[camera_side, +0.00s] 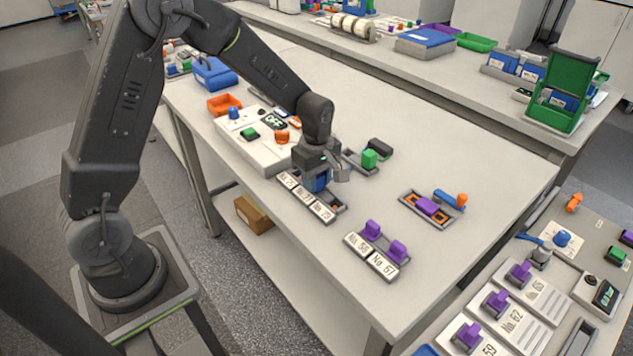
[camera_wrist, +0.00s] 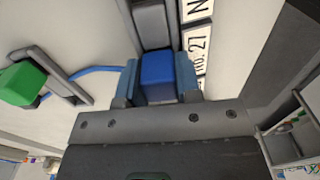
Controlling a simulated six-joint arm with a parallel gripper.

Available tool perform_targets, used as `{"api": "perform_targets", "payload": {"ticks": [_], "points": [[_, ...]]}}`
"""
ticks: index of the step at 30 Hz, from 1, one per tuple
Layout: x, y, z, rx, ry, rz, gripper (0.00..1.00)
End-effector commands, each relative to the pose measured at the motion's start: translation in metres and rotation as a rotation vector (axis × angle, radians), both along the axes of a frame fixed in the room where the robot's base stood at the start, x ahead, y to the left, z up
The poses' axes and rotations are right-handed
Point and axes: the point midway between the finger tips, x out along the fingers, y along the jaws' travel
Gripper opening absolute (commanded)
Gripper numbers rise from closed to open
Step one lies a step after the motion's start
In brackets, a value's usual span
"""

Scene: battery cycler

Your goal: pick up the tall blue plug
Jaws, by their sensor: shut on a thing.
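The tall blue plug (camera_wrist: 158,70) is between the two fingers of my gripper (camera_wrist: 159,84) in the wrist view. My gripper is shut on it. In the side view, the plug (camera_side: 317,183) shows as a blue patch below my gripper (camera_side: 320,170), over the labelled socket strip (camera_side: 320,209). Its lower end is hidden, so I cannot tell whether it is still seated in the strip.
A white box with an OFF display (camera_side: 256,150) stands just left of my gripper. A green plug (camera_side: 369,158) is close on the right. Purple plugs stand in a strip (camera_side: 391,266) nearer the front.

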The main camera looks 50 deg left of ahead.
Motion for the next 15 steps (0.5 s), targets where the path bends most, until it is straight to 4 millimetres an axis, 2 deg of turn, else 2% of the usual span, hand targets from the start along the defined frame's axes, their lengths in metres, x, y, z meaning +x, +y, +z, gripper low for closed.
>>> {"api": "perform_targets", "payload": {"ticks": [8,11,15], "points": [[0.0,0.0,0.004,0.0,-0.001,0.0,0.08],[0.001,0.0,0.011,0.0,-0.003,0.0,0.08],[0.001,0.0,0.033,0.001,-0.006,0.0,0.08]]}}
